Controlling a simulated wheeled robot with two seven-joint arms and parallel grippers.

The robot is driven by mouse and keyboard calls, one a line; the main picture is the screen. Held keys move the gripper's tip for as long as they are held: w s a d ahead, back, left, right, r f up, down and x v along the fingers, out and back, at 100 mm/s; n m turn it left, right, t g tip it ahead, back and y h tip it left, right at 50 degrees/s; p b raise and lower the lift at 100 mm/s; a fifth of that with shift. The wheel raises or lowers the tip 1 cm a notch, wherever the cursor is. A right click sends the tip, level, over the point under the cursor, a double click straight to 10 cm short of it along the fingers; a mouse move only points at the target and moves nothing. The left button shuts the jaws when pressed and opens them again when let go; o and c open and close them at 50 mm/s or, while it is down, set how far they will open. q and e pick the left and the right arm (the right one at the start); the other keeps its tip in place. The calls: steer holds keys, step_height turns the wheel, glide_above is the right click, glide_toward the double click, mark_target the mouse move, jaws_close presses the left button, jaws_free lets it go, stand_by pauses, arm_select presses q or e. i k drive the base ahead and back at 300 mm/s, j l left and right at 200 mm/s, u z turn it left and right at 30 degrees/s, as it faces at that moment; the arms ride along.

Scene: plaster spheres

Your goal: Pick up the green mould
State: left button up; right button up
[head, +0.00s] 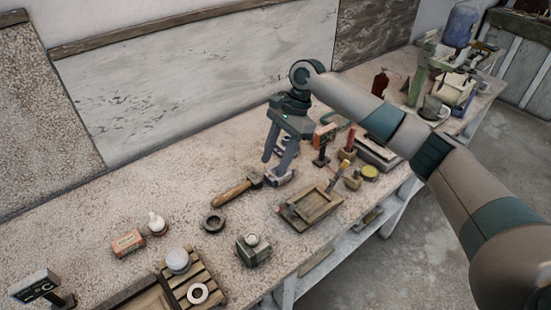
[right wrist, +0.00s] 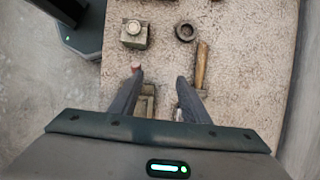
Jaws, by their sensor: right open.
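The green mould (head: 254,252) is a small grey-green block with a pale round top, on the table near its front edge in the head view. In the right wrist view the mould (right wrist: 134,36) is at the top, beyond and left of my fingertips. My right gripper (head: 276,170) is open and points down over the table, behind and to the right of the mould, apart from it. Its two fingers (right wrist: 159,77) show spread in the right wrist view with nothing held between them. My left gripper is in neither view.
A dark ring (head: 213,222) and a wooden-handled tool (head: 236,192) lie near the mould. A wooden tray (head: 312,208) lies to its right. A slatted wooden rack (head: 207,278) with a white ball (head: 177,261) stands to its left. Bare tabletop surrounds the mould.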

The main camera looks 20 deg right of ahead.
mark_target(253, 246)
steer(key=k+l, duration=0.3)
steer(key=k, duration=0.15)
steer(key=k+l, duration=0.25)
steer(key=k, duration=0.25)
